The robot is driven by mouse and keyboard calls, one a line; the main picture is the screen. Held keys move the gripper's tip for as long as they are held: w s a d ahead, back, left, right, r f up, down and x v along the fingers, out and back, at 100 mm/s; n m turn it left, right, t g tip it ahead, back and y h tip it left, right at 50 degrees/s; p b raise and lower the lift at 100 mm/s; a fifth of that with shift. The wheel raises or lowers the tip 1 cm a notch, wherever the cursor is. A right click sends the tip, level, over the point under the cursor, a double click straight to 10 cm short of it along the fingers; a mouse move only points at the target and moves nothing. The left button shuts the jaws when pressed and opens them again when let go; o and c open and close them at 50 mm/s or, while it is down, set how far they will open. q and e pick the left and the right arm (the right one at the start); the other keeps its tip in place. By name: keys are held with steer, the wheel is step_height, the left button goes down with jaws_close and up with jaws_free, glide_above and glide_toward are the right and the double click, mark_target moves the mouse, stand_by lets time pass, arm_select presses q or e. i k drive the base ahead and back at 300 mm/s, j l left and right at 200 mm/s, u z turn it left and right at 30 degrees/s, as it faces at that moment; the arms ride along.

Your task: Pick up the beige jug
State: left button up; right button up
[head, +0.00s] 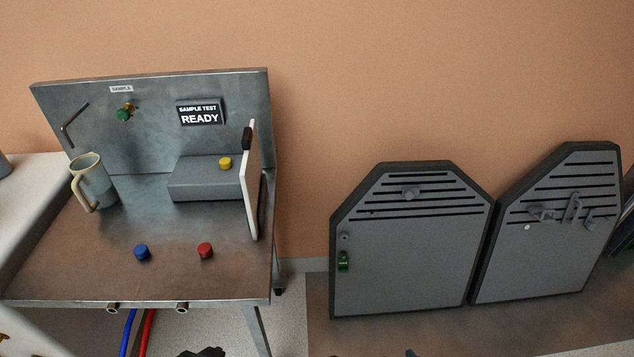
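The beige jug (96,184) stands upright at the left of the metal bench, near its back panel. Its rim and handle are beige and its body looks greyish. The handle faces the lower left, and the open top shows. Nothing is touching the jug. Neither of my grippers can be made out in the head view. Small dark shapes at the bottom edge are cut off, and I cannot tell what they are.
The metal bench (90,255) also holds a blue knob (141,252), a red knob (205,250), a grey block (205,185) with a yellow knob (225,162), and an upright white panel (251,185). Two grey vented panels (400,255) lean against the wall at right.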

mark_target(89, 172)
steer(key=u, duration=1.45)
